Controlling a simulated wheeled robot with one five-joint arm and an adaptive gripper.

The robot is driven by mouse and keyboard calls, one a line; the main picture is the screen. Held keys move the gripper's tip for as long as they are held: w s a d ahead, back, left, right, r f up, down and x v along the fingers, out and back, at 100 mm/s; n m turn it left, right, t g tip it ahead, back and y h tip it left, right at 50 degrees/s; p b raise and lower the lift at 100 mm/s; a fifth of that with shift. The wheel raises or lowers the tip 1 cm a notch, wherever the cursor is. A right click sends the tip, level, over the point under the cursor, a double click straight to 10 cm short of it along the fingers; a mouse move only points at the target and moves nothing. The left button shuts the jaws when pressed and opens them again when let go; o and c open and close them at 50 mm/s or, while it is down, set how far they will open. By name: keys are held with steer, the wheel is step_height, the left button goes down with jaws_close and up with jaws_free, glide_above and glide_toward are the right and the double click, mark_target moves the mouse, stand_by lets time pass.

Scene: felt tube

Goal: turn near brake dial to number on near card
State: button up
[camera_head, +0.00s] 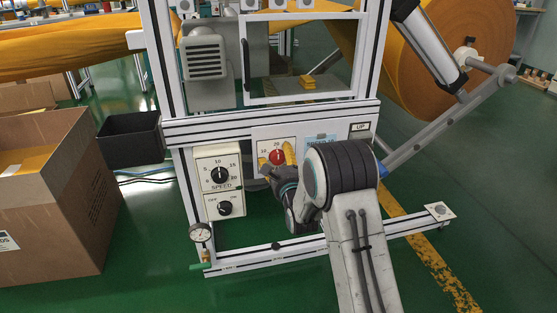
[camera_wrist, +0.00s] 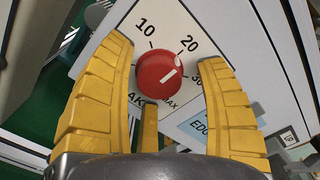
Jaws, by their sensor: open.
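The red brake dial (camera_head: 277,157) sits on a white panel on the machine frame. In the wrist view the red dial (camera_wrist: 158,76) carries a white line pointing up and right, roughly between the printed 20 and 30. My gripper (camera_head: 276,160) is open, with its yellow fingers on either side of the dial. The wrist view shows my gripper (camera_wrist: 165,56) with the dial between its fingertips and gaps beside it. A blue card (camera_head: 320,140) is right of the dial, partly behind my arm. The card (camera_wrist: 196,125) is partly covered by a finger; I cannot read a number.
A speed panel (camera_head: 219,172) with black knobs is left of the dial. A gauge (camera_head: 200,232) hangs low on the frame. An UP plate (camera_head: 360,127) is at the right. A black bin (camera_head: 130,139) and a cardboard box (camera_head: 85,205) stand left.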

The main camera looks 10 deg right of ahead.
steer(key=shift+s, duration=0.1)
steer(key=s, duration=1.1)
steer(key=shift+s, duration=0.4)
steer(key=s+r+n+g+p, duration=0.4)
steer(key=r+n+p, duration=0.2)
steer(key=r+p, duration=0.55)
steer(key=s+r+n+g+p, duration=0.3)
steer(key=s+r+n+p, duration=0.25)
steer(key=r+p, duration=0.6)
steer(key=s+r+n+g+p, duration=0.7)
steer(key=s+r+n+p, duration=0.5)
steer(key=s+r+p, duration=0.7)
steer(key=s+r, duration=0.2)
steer(key=s, duration=0.2)
steer(key=shift+g, duration=0.3)
